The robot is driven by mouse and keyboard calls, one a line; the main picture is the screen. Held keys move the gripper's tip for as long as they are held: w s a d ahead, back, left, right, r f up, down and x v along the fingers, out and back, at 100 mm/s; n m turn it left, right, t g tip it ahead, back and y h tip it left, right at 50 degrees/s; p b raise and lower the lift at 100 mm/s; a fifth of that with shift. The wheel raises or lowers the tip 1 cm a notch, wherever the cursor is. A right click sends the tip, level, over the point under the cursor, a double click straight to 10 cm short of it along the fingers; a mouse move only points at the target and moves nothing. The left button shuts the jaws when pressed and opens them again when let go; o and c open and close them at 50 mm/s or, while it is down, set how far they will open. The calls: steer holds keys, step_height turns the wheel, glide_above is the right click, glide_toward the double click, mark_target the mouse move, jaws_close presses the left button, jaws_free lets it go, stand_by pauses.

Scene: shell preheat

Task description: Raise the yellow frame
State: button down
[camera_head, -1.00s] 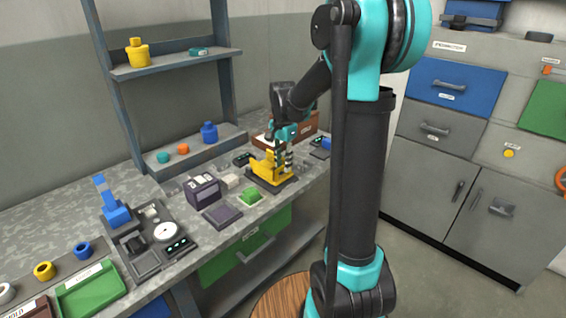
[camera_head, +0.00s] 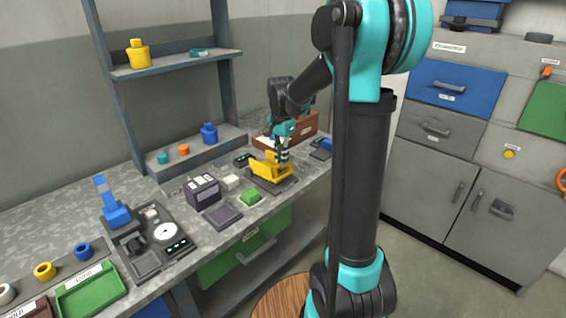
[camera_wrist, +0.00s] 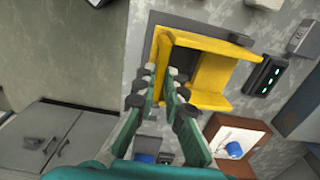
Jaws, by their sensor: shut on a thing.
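The yellow frame (camera_head: 267,168) is at the right part of the grey bench, over a dark base (camera_head: 280,187). It also shows in the wrist view (camera_wrist: 214,88), where it has an open side and a dark area inside it. My gripper (camera_head: 283,156) is at the frame's right end. In the wrist view my gripper (camera_wrist: 161,80) has its fingers shut on the yellow frame's near edge. The fingers hide part of that edge. I cannot tell how wide the gap between frame and base is.
A dark box (camera_head: 202,192), a green block (camera_head: 251,197) and a white block (camera_head: 229,182) stand left of the frame. A brown box (camera_head: 301,128) is behind it. A small dark device with green lights (camera_wrist: 264,77) lies close to the frame.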

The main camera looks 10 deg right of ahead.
steer(key=w+a+r, duration=0.6)
steer(key=w, duration=0.2)
steer(key=w+a+f, duration=0.3)
steer(key=w+a, duration=0.3)
steer(key=w, duration=0.2)
steer(key=shift+w, duration=0.2)
steer(key=shift+a, duration=0.2)
stand_by(0.4)
steer(key=c, duration=1.9)
jaws_free()
steer(key=shift+w+f, duration=0.1)
steer(key=shift+o, duration=1)
steer(key=shift+w+a+f, duration=0.1)
steer(key=shift+w+f, duration=0.1)
steer(key=shift+o, duration=0.5)
steer(key=shift+r, duration=0.1)
